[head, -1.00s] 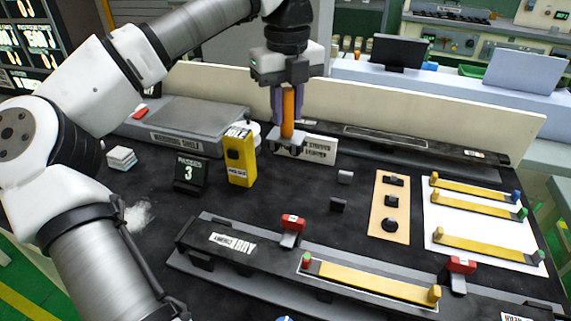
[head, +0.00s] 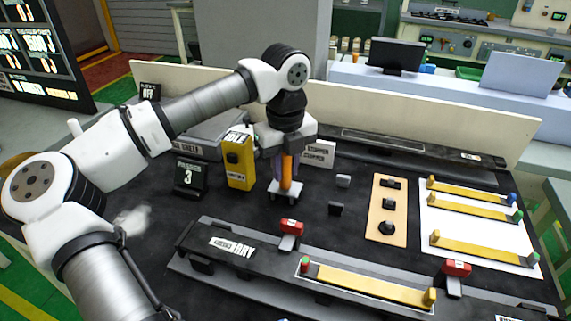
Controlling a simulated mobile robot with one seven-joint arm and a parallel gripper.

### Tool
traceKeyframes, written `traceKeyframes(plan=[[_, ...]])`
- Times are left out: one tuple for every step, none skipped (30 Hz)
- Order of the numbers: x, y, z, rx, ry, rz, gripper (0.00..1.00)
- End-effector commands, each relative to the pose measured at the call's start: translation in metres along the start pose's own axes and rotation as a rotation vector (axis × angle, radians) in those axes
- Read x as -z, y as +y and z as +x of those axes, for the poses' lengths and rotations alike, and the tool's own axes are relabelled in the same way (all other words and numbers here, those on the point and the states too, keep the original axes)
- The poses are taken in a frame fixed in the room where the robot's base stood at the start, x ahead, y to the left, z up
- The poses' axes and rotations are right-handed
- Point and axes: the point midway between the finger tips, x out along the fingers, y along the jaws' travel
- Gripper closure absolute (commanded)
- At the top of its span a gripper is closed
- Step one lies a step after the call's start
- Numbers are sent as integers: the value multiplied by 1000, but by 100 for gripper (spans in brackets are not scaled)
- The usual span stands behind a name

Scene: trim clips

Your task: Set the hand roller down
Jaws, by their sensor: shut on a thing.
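My gripper (head: 286,158) is shut on the handle from above, pointing straight down. The roller's lower end is close to the dark table top (head: 240,222); I cannot tell whether it touches. It is upright, just right of a yellow box (head: 239,160) and in front of a white sign (head: 318,154).
A black counter sign showing 3 (head: 189,176) stands at left. The long bay fixture (head: 235,243) with red clamps (head: 290,227) and a yellow strip (head: 375,284) lies in front.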

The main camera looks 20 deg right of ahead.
Motion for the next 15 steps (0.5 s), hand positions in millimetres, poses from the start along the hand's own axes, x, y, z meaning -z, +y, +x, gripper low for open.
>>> traceKeyframes(plan=[[0,0,0,0,0,0,100],[0,0,0,0,0,0,100],[0,0,2,0,0,0,100],[0,0,3,0,0,0,100],[0,0,4,0,0,0,100],[0,0,6,0,0,0,100],[0,0,6,0,0,0,100],[0,0,8,0,0,0,100],[0,0,9,0,0,0,100],[0,0,10,0,0,0,100],[0,0,11,0,1,0,100],[0,0,13,-1,1,0,100],[0,0,14,-1,2,0,100],[0,0,15,-1,2,0,100],[0,0,15,-2,3,0,100]])
